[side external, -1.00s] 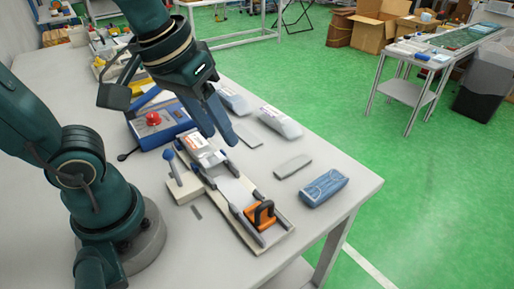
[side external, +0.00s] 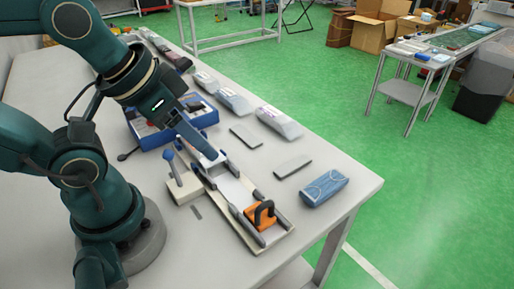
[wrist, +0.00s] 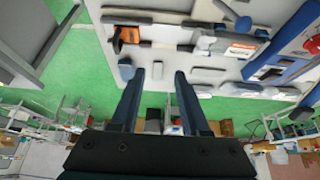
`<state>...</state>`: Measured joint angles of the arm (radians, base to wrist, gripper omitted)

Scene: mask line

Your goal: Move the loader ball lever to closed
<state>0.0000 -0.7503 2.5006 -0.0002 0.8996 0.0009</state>
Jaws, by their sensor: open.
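The loader (side external: 235,190) is a long pale tray on the table. At its left stands a cream block (side external: 184,188) with an upright, slightly tilted lever topped by a blue ball (side external: 168,155). In the wrist view the blue ball (wrist: 243,24) shows at the upper right, right of the fingers. My gripper (side external: 213,156) is above the far end of the loader, to the right of the ball and apart from it. In the wrist view my gripper (wrist: 160,72) has its two fingers spread with nothing between them.
An orange block with a dark handle (side external: 260,214) sits at the loader's near end. A blue pouch (side external: 324,188) and grey flat pieces (side external: 292,166) lie to the right. A blue box (side external: 150,138) stands behind the lever, partly hidden by my arm. White packs (side external: 278,122) lie along the far edge.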

